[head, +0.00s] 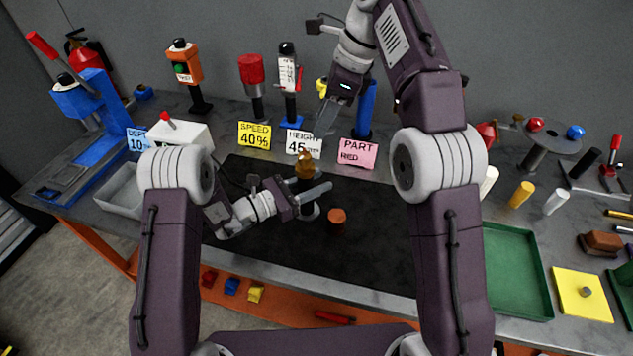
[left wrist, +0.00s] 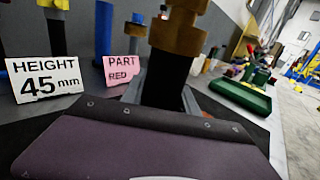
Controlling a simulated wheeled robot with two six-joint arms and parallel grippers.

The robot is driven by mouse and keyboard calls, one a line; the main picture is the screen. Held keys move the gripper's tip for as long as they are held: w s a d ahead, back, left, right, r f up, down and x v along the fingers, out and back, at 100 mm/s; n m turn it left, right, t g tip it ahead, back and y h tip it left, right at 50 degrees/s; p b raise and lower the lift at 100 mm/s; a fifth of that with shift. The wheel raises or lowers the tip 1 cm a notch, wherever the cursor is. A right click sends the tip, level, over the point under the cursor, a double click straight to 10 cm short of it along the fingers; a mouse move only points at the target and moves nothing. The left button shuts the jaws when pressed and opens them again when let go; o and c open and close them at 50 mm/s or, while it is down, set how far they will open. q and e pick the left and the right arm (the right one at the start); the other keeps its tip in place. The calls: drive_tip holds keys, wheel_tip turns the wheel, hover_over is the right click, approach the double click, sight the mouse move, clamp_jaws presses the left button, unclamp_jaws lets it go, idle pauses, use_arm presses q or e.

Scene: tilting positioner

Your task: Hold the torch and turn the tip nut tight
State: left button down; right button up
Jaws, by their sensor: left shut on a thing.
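The torch (head: 306,184) stands upright above the dark mat, with a brass tip nut (head: 304,157) on top. My left gripper (head: 312,194) comes in from the left and is shut on the torch's dark body. In the left wrist view the black torch body (left wrist: 167,78) rises between the fingers, and the brass nut (left wrist: 179,36) sits above them. The nut's upper end is cut off there. My right gripper (head: 325,118) hangs above and behind the torch, near the height card, apart from the nut. Its finger gap cannot be made out.
A copper-coloured cylinder (head: 337,220) stands on the dark mat (head: 370,245), right of the torch. Behind are the speed card (head: 254,135), height card (head: 304,144), pink part card (head: 357,153) and a blue post (head: 365,108). A green tray (head: 515,270) lies right. The mat's right side is clear.

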drive_tip(key=shift+o, duration=0.3)
drive_tip(key=shift+o, duration=1.3)
drive_tip(key=shift+f, duration=0.2)
drive_tip(key=n+g+y, duration=0.1)
drive_tip(key=n+y, duration=0.1)
drive_tip(key=y, duration=1.2)
approach(305, 159)
drive_tip(key=w, duration=0.1)
drive_tip(key=a, duration=1.3)
drive_tip(key=shift+f, duration=0.5)
drive_tip(key=shift+c, duration=0.2)
clamp_jaws()
